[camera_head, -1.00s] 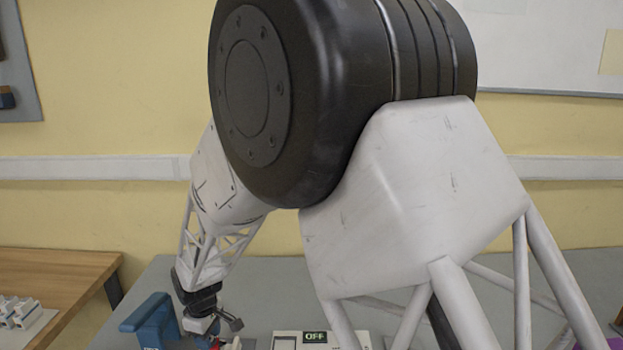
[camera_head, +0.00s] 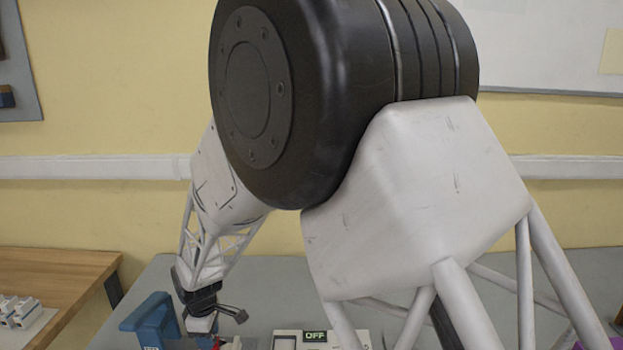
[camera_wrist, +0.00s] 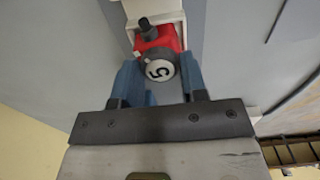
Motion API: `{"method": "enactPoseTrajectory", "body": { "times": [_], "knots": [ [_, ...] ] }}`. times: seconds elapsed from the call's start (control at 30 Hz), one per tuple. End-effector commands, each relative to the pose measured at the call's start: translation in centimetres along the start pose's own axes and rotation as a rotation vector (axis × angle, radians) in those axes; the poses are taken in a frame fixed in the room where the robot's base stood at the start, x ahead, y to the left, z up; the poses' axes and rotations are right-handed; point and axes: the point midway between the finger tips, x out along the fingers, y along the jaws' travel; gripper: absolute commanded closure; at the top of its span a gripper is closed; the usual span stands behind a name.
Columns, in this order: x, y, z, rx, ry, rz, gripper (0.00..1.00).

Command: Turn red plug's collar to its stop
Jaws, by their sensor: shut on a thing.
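The red plug (camera_wrist: 166,42) shows in the wrist view against a white socket box (camera_wrist: 152,10). Its round end has a white face with a dark mark like a 5, and a black knob sits on top. My gripper (camera_wrist: 160,80) has its two blue fingers on either side of the round end and is shut on the plug. The exact contact with the collar is hard to see. In the head view, only a small bit of red (camera_head: 236,344) shows at the bottom edge beside my wrist, and the fingers are mostly cut off.
A blue block-like fixture (camera_head: 152,322) stands left of my wrist on the grey table (camera_head: 120,330). A white box with an OFF display (camera_head: 315,337) stands to the right. A wooden table (camera_head: 60,265) with white parts (camera_head: 18,312) is at the far left.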

Motion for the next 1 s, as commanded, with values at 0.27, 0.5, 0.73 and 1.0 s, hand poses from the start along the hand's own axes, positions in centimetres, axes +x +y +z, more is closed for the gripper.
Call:
{"method": "enactPoseTrajectory", "body": {
  "times": [0.27,0.5,0.73,1.0],
  "knots": [
    [0.03,-0.02,0.01,-0.015,0.000,-0.001,0.74],
    [0.00,-0.01,0.01,-0.131,0.000,0.000,0.74],
    [-0.01,0.00,0.00,-0.175,0.000,0.000,0.74],
    [-0.01,0.01,-0.01,-0.189,0.000,0.000,0.74]
  ]
}}
